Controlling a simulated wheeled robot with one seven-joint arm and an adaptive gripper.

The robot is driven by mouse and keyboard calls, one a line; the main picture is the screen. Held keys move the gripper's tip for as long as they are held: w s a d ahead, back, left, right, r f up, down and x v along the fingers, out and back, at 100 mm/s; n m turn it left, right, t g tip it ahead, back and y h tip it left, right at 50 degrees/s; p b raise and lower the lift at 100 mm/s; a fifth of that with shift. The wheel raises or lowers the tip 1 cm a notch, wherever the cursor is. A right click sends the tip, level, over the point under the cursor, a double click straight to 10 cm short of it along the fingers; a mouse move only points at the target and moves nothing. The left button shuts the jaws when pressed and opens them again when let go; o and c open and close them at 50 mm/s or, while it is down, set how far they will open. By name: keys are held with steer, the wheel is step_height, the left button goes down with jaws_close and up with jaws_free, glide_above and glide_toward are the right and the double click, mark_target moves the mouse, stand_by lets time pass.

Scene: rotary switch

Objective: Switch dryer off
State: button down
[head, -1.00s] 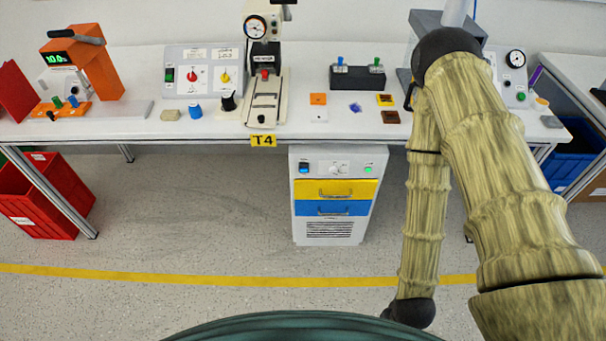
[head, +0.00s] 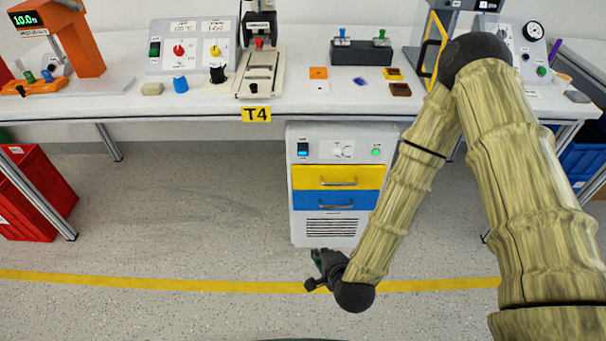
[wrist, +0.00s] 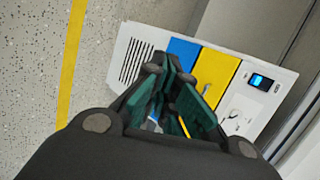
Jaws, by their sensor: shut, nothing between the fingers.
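The white cabinet (head: 299,222) with a yellow drawer and a blue drawer stands under the table and appears to be the dryer.
The table (head: 190,109) above carries two control panels, a press and small parts. Its front edge overhangs the cabinet's top. A red bin (head: 38,200) stands at left and a blue bin (head: 583,160) at right. The floor before the cabinet is clear.

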mark_target(303, 152)
steer(key=w+a+r+m+t+h+b, duration=0.1)
steer(key=w+a+r+m+t+b, duration=0.1)
steer(key=w+r+m+t+b, duration=0.2)
steer(key=w+a+r+m+t+h+b, duration=0.2)
steer(key=w+m+t+b, duration=0.4)
steer(key=w+m+b, duration=0.4)
steer(key=shift+a+r+m+b, duration=0.65)
steer(key=shift+r+m+b, duration=0.6)
steer(key=shift+m, duration=1.95)
steer(key=shift+w, duration=0.2)
steer(key=w+b, duration=0.1)
steer(key=w, duration=0.3)
steer(key=w+r+b, duration=0.1)
steer(key=w, duration=0.4)
steer(key=w+r+b, duration=0.1)
steer(key=w+b, duration=0.1)
steer(key=w, duration=0.2)
steer(key=shift+w, duration=0.3)
